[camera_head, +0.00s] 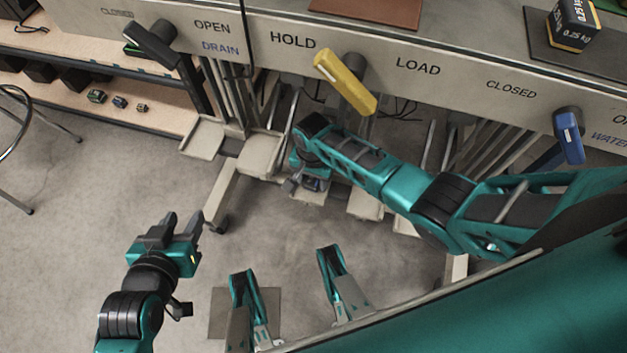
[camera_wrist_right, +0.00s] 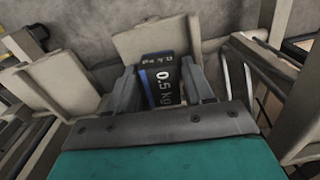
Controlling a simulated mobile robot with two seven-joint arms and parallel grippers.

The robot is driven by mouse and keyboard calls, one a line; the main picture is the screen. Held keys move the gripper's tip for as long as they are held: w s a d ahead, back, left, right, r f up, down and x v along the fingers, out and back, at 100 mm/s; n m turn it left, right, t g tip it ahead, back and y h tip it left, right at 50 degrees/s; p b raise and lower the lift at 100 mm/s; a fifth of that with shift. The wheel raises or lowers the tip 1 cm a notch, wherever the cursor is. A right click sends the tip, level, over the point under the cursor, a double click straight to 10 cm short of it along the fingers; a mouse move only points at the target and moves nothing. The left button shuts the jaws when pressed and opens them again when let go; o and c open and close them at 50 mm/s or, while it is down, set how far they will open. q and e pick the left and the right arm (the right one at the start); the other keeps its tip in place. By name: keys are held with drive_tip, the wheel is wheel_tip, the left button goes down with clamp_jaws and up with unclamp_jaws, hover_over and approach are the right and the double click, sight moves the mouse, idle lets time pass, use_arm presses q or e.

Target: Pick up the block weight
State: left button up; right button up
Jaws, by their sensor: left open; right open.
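A black block weight (camera_wrist_right: 162,82) with a blue stripe and "0.5 kg" in white shows between the two fingers of my right gripper (camera_wrist_right: 160,88) in the right wrist view. The fingers stand on either side of it, open; I cannot tell whether either touches it. The block seems to rest on a beige plate (camera_wrist_right: 157,42). In the head view my right gripper (camera_head: 308,184) is low under the panel, and its arm partly hides the block. My left gripper (camera_head: 180,226) is open and empty above the floor at the lower left.
A panel carries a black lever (camera_head: 152,45), a yellow lever (camera_head: 345,82) and a blue lever (camera_head: 570,135). A second block (camera_head: 572,24), marked 0.25 kg, stands on a dark mat above. Beige plates (camera_head: 190,137) and legs crowd my right gripper. Floor around my left gripper is clear.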

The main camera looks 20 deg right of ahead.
clamp_jaws()
drive_tip(key=shift+w, duration=0.1)
idle(0.4)
drive_tip(key=shift+r, duration=0.1)
